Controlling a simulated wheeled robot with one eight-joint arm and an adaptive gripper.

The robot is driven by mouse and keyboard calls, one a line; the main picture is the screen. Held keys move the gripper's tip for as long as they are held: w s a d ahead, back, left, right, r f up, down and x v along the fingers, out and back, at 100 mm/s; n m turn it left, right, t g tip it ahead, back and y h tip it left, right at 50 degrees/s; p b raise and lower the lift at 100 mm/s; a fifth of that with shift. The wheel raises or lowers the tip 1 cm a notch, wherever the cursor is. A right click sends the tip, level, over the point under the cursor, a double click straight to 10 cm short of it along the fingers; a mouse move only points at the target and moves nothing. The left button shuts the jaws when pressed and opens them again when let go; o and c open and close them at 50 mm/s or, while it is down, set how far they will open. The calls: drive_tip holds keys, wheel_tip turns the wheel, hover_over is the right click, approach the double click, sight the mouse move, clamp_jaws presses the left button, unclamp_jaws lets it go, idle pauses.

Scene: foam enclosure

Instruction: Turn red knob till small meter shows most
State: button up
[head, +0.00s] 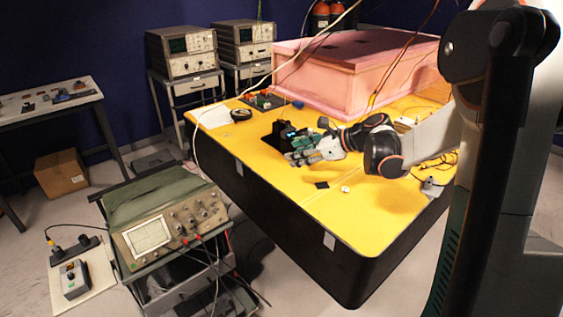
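My gripper (300,155) is low over the yellow table, reaching left from my arm. It is at the near side of a small black device with a lit blue display (288,133), very close to it; I cannot tell whether they touch. The display is too small to read, and I cannot tell whether this is the small meter. No red knob can be made out; the gripper hides part of the device. The fingers are too small and overlapped to show whether they are open or shut.
The yellow table (350,205) is mostly clear at its near end. A pink foam box (350,65) stands at its back. A circuit board (262,101) and black ring (241,114) lie beyond the device. An oscilloscope (170,232) sits on a cart at the left. Cables hang above.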

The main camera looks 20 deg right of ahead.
drive_tip(key=s+a+r+n+g, duration=0.1)
drive_tip(key=s+a+n, duration=0.3)
drive_tip(key=a, duration=0.4)
drive_tip(key=shift+s+r, duration=0.65)
drive_tip(key=shift+r, duration=0.05)
